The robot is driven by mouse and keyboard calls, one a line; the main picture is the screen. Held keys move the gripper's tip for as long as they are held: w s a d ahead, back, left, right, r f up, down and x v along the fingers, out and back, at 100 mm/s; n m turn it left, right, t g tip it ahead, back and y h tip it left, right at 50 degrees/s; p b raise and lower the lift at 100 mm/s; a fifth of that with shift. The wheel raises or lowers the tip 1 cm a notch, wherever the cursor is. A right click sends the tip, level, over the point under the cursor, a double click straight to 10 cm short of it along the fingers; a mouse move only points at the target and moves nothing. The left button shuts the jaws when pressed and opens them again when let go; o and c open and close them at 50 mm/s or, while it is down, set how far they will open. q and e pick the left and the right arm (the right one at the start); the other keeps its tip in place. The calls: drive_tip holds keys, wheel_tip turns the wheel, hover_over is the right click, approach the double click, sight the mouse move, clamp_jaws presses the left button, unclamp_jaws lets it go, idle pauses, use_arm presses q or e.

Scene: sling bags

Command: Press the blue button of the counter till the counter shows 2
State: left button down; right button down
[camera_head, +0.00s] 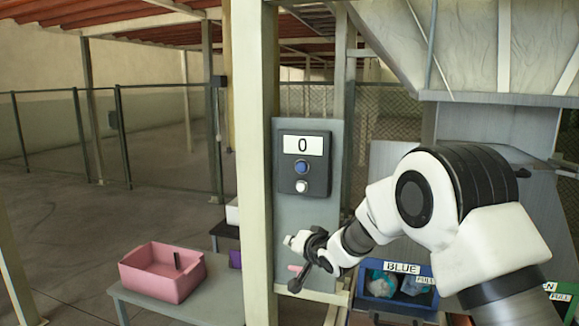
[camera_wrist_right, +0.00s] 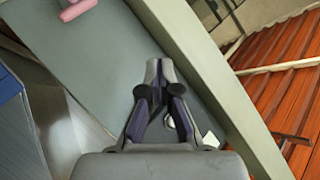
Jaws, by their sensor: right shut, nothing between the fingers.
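The counter (camera_head: 320,163) is a dark box on a grey upright panel, and its display (camera_head: 303,145) reads 0. Below the display are a blue button (camera_head: 301,167) and, under it, a white button (camera_head: 302,186). My right gripper (camera_head: 292,241) is in front of the panel, below the counter and apart from both buttons. In the right wrist view its fingers (camera_wrist_right: 160,66) meet at the tips, shut and empty. A pale round button shows partly behind the fingers there; the blue button cannot be made out. My left gripper is not in view.
A pink bin (camera_head: 162,285) stands on a grey table at the lower left. A cream post (camera_head: 256,130) rises just left of the panel. A pink bar (camera_head: 297,268) is below my gripper. A blue crate labelled BLUE (camera_head: 402,268) with bags is at the lower right.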

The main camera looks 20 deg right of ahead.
sight(299, 172)
wheel_tip(299, 172, up, 16)
drive_tip(key=a+t+p, duration=0.1)
drive_tip(key=t, duration=0.1)
drive_tip(key=shift+n+t+y, duration=0.3)
drive_tip(key=shift+a, duration=0.1)
drive_tip(key=shift+w, duration=0.1)
drive_tip(key=w+d+p, duration=0.1)
drive_tip(key=w+p, duration=0.1)
drive_tip(key=w+d+p, duration=0.3)
drive_tip(key=w+p, duration=0.1)
drive_tip(key=shift+w+d+r+p, duration=0.25)
drive_tip(key=shift+p, duration=0.15)
drive_tip(key=shift+w+d+f+p, duration=0.15)
drive_tip(key=shift+w+d+p, duration=0.05)
drive_tip(key=shift+w+p, duration=0.1)
drive_tip(key=shift+f, duration=0.15)
